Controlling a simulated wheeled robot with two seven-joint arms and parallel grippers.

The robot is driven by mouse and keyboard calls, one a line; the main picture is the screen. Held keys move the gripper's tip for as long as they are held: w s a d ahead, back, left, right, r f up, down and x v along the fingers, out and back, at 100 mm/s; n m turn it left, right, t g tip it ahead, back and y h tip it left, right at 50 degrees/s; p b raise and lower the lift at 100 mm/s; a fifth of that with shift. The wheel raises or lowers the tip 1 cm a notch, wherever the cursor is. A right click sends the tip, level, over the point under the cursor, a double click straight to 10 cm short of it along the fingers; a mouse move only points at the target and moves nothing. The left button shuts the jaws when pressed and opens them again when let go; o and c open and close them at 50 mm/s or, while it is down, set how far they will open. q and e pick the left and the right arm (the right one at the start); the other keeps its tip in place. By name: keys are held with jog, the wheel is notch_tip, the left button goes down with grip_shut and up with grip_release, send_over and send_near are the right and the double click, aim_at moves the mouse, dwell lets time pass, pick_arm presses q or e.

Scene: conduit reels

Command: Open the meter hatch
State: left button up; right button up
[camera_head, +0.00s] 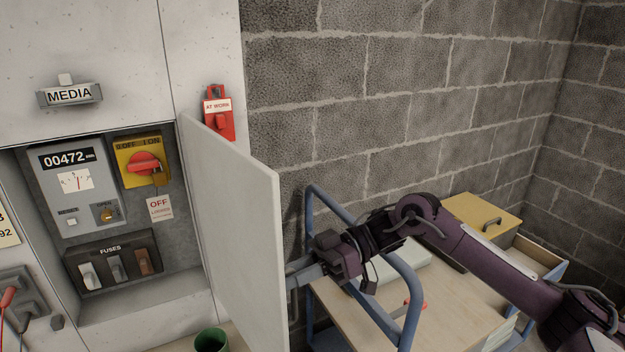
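The meter hatch (240,232) is a pale grey door, hinged on the right side of its recess, and it stands swung wide open toward me. Inside the recess are a meter reading 00472 (75,185), a red rotary switch on a yellow plate (144,163) and a fuse block (115,265). My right gripper (292,272) is at the hatch's outer face, near its free edge. Its fingertips are partly hidden behind the door, so I cannot tell whether it is open or shut or holds a handle. My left gripper is out of view.
A blue-framed cart (405,315) with a wooden top stands to the right, beneath my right arm. A yellow-lidded box (482,215) is at its far end. A red AT WORK tag (218,112) hangs above the hatch. A green cup (212,341) is below the hatch.

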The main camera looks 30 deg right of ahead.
jog(key=d+r+n+t, duration=0.1)
jog(key=d+r, duration=0.1)
jog(key=r, duration=0.6)
jog(key=w+d+r+n+t+y, duration=0.1)
jog(key=d+r, duration=0.2)
jog(key=r, duration=0.6)
jog(key=shift+w+t, duration=0.3)
jog(key=shift+r, duration=0.15)
jog(key=a+f+g, duration=0.1)
jog(key=a+f, duration=0.1)
jog(key=f, duration=0.3)
jog(key=s+a+f+m+g, duration=0.1)
jog(key=a+f, duration=0.1)
jog(key=f, duration=0.3)
jog(key=a+f+m+h, duration=0.1)
jog(key=f, duration=0.5)
jog(key=shift+s+a+f+g, duration=0.1)
jog(key=shift+s+a+g, duration=0.25)
jog(key=shift+a+g, duration=0.05)
jog(key=shift+d+b, duration=0.15)
jog(key=shift+b, duration=0.2)
jog(key=shift+d+f, duration=0.15)
jog(key=shift+d, duration=0.1)
jog(key=w+d+b, duration=0.2)
jog(key=d, duration=0.5)
jog(key=shift+w+d+f+b, duration=0.15)
jog(key=shift+d+f+b, duration=0.05)
jog(key=shift+d+b, duration=0.15)
